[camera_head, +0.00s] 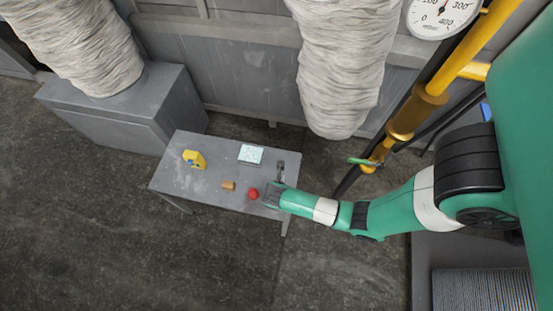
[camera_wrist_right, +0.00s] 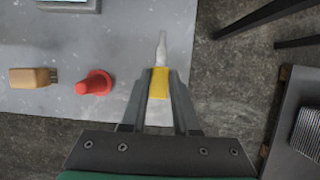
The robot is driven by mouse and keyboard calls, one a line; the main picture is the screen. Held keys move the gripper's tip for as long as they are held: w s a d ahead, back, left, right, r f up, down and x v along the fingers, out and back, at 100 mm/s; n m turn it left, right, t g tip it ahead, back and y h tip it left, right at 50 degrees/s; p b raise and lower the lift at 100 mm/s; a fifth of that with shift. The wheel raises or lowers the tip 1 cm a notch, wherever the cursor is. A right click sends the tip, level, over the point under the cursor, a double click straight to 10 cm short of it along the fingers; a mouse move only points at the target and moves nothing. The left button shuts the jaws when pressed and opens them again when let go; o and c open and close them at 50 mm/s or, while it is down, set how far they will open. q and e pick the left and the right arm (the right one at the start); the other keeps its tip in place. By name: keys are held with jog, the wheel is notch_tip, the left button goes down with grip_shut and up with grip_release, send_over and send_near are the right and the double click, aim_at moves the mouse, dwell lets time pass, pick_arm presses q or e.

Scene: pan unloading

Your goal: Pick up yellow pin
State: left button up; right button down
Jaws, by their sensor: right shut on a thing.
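The yellow pin (camera_wrist_right: 159,83) has a yellow body and a pale grey tapered end that points up in the right wrist view. My right gripper (camera_wrist_right: 160,75) is shut on its yellow body, with one finger on each side. I cannot tell whether the pin is lifted clear of the table. In the head view my right gripper (camera_head: 272,190) is at the right end of the grey table (camera_head: 210,178), where the yellow of the pin is not visible. My left gripper is not in view.
A red cone-like piece (camera_wrist_right: 94,83) lies just left of the right gripper, with an orange-brown block (camera_wrist_right: 32,78) further left. A grey cabinet (camera_head: 130,110) stands behind left.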

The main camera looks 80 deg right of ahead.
pick_arm(q)
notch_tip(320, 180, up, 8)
jog(key=p, duration=0.6)
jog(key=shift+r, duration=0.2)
pick_arm(e)
jog(key=s+a+r, duration=0.4)
jog(key=s+r, duration=0.3)
jog(key=s, duration=0.4)
jog(key=shift+s+a+r, duration=0.15)
jog(key=shift+s+r, duration=0.2)
